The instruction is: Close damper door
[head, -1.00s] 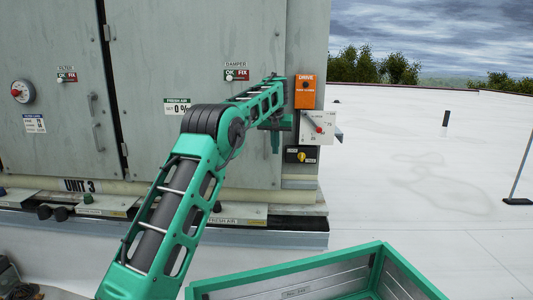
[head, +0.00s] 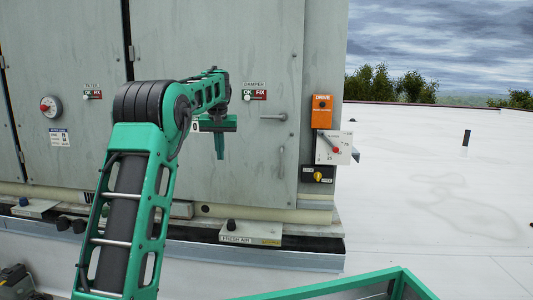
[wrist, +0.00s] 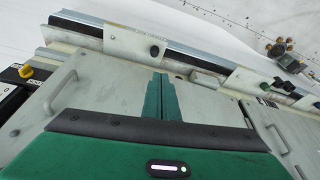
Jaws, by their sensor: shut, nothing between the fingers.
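The damper door (head: 262,165) is the grey right-hand panel of the unit, under a DAMPER label with an OK/FIX tag (head: 254,95). It looks about flush with the frame; I cannot tell whether it is latched. Its lever handle (head: 274,117) lies roughly horizontal near the right edge. In the wrist view a handle (wrist: 62,92) shows at the left on the grey panel. My gripper (head: 220,155) is in front of the door, left of the handle and apart from it. Its green fingers (wrist: 160,97) are together, pointing down, with nothing between them.
An orange DRIVE box (head: 322,111), a dial plate with a red-knobbed pointer (head: 334,148) and a black box with a yellow knob (head: 318,175) sit on the post at right. A FRESH AIR ledge (head: 250,233) juts out below. My green-rimmed tray is in front. White roof lies open at right.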

